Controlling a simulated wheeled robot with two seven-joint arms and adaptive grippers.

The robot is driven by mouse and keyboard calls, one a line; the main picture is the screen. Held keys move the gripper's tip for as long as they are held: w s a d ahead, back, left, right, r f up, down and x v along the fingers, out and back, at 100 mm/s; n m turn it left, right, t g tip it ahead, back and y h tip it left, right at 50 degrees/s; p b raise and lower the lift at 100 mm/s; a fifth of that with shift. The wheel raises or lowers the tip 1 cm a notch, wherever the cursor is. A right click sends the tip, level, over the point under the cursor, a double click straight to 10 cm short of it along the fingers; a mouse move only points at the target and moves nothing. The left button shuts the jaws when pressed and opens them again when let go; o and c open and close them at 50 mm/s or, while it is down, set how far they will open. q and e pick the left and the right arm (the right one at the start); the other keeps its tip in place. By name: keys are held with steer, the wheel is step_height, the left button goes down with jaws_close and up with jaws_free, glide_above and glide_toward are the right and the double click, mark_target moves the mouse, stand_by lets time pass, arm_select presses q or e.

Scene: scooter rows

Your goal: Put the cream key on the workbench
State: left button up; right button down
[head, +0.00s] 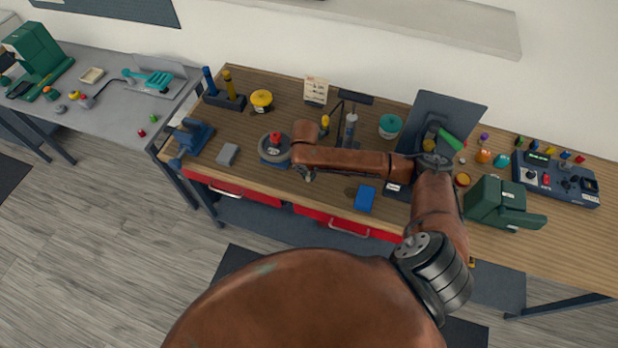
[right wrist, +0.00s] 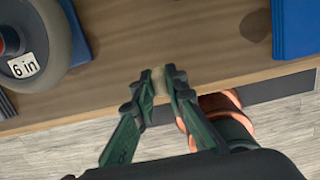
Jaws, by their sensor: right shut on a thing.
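The workbench (head: 285,108) has a wooden top and runs across the middle of the head view. Its front edge also shows in the right wrist view (right wrist: 185,35). My right gripper (right wrist: 161,83) is shut on a small cream piece, the cream key (right wrist: 159,76), mostly hidden between the fingertips. In the wrist view the fingertips overlap the bench's front edge; I cannot tell the height of the key above it. In the head view the right gripper (head: 306,174) is small and partly hidden by my arm, near the front edge. My left gripper is not in view.
A grey wheel labelled "6 in" (right wrist: 30,40) is left of the fingertips. A blue block (head: 365,198) lies to the right. Red drawers (head: 235,190) are under the front edge. A grey side table (head: 110,115) stands at the left.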

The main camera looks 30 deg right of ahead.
mark_target(307, 176)
steer(key=shift+w+d+f, duration=0.15)
steer(key=shift+f, duration=0.45)
steer(key=shift+f+p, duration=0.3)
steer(key=shift+f, duration=0.95)
steer(key=c, duration=1.9)
jaws_free()
steer(key=shift+f, duration=0.1)
steer(key=shift+c, duration=0.2)
steer(key=r, duration=0.8)
steer(key=a+r, duration=0.1)
steer(key=r, duration=0.3)
steer(key=shift+s+r+b, duration=0.1)
steer(key=shift+s+b, duration=0.25)
steer(key=shift+s, duration=0.05)
